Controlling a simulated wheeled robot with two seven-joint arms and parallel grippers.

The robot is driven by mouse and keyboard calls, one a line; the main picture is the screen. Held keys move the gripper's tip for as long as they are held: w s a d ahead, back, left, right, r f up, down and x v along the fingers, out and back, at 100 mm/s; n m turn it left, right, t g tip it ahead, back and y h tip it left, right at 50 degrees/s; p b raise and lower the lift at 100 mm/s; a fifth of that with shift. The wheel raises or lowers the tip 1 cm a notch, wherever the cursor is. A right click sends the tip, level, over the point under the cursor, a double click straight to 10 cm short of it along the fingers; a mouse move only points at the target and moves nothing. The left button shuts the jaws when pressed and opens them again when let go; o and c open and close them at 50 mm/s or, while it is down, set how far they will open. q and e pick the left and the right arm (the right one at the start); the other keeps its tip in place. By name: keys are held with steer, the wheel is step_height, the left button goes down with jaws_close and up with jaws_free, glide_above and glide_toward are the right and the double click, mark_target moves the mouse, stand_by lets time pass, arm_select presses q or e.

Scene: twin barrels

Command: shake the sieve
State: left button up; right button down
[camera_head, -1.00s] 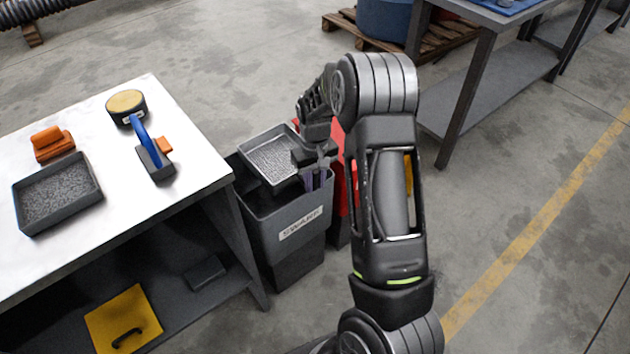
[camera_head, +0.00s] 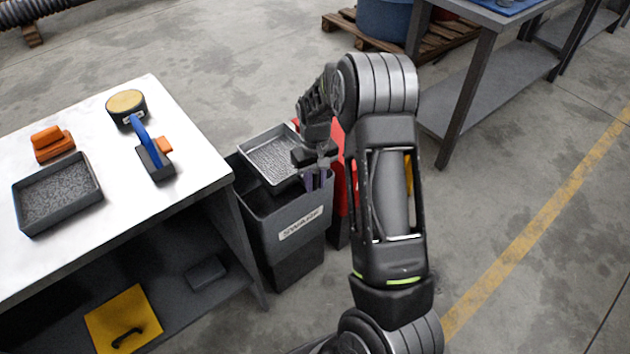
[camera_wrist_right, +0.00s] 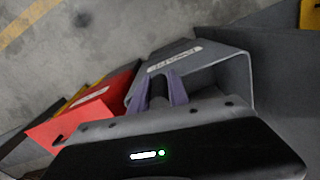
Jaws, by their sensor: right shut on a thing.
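The sieve (camera_head: 268,160), a shallow grey metal tray with a speckled bottom, is over the mouth of a dark grey barrel (camera_head: 285,230) with a white label. My right gripper (camera_head: 316,180) is at the sieve's right side, over the barrel, and is shut. It appears to hold the sieve's right end, but the grip itself is hidden by the wrist. In the right wrist view, its two purple fingers (camera_wrist_right: 160,90) point into the labelled barrel (camera_wrist_right: 240,80), with a dark piece between them. My left gripper is not in view.
A red barrel (camera_head: 337,135) stands close behind the grey one. At left is a table (camera_head: 120,190) with a dark tray (camera_head: 58,192) of grey grains, a blue-handled brush (camera_head: 150,150), a round yellow-topped item (camera_head: 126,103) and an orange item (camera_head: 52,143). Open floor lies at right.

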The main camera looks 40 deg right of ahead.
steer(key=shift+d, duration=0.15)
steer(key=a, duration=0.6)
steer(key=shift+a+p, duration=0.25)
steer(key=shift+p, duration=0.1)
steer(key=c, duration=1.3)
jaws_free()
steer(key=shift+a, duration=0.1)
step_height(320, 180, up, 8)
steer(key=shift+f, duration=0.15)
